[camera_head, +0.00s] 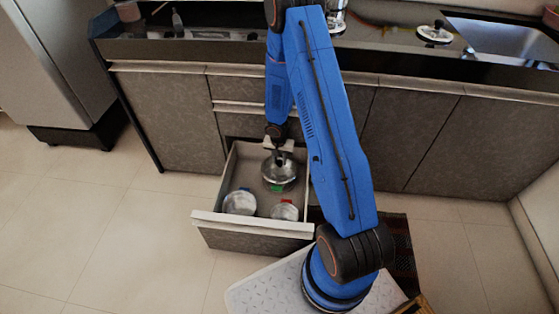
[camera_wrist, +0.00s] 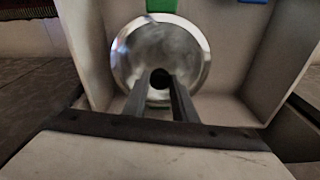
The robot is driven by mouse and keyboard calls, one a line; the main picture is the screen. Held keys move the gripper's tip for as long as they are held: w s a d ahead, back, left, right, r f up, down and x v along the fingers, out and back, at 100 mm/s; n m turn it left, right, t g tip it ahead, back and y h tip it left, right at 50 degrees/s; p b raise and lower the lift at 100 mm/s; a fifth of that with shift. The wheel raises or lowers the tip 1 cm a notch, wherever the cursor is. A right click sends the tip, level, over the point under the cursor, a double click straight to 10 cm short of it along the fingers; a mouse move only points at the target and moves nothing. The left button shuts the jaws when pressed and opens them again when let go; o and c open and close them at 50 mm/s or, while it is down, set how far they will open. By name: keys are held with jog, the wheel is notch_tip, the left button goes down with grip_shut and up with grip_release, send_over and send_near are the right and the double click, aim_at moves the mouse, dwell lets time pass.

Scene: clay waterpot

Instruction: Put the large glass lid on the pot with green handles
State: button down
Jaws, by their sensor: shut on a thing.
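The large glass lid (camera_wrist: 185,50) is round and clear with a metal rim and a dark knob. My gripper (camera_wrist: 160,88) is shut on the lid's knob; in the head view my gripper (camera_head: 278,153) points down into the open drawer. The pot with green handles (camera_head: 279,184) stands at the back of the drawer, directly under the lid. One green handle (camera_wrist: 161,5) shows past the lid's edge in the wrist view. The lid looks roughly level over the pot; I cannot tell whether it rests on the rim or hovers just above it.
The open drawer (camera_head: 252,225) also holds a pot with blue handles (camera_head: 239,204) at front left and a pot with red handles (camera_head: 285,212) at front right. Drawer walls stand close around my gripper. Another lid (camera_head: 435,34) lies on the counter near the sink (camera_head: 500,40).

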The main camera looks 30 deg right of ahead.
jog(key=c, duration=1.4)
grip_release()
jog(key=shift+o, duration=0.2)
jog(key=shift+r, duration=0.1)
notch_tip(320, 180, up, 17)
jog(key=s+a, duration=0.1)
jog(key=shift+s+a, duration=0.2)
jog(key=shift+s, duration=0.1)
jog(key=shift+r, duration=0.1)
